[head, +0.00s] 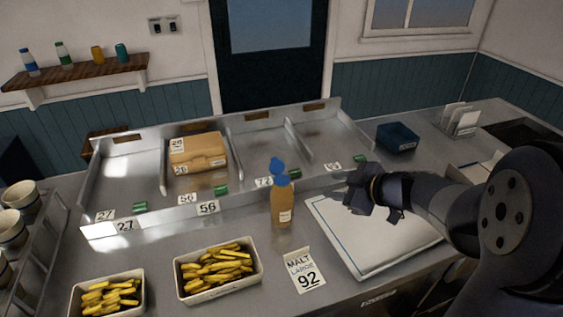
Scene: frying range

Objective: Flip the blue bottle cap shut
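A bottle of amber liquid (283,207) stands upright on the counter, in front of the metal bay unit, with a pale label low on its side. Its blue cap (278,168) is open: the lid stands up above the blue collar at the bottle's top. My gripper (350,191) is right of the bottle, at about its upper half, with a visible gap between them. It points left toward the bottle. Its fingers are dark and small here, so whether they are open or shut is unclear. I see nothing held in it.
A white board (338,238) lies under my gripper. Trays of chips (204,293) are at front left. A tan box (198,151) sits in the metal bays (258,141) behind. A dark blue bin (397,138) is at back right.

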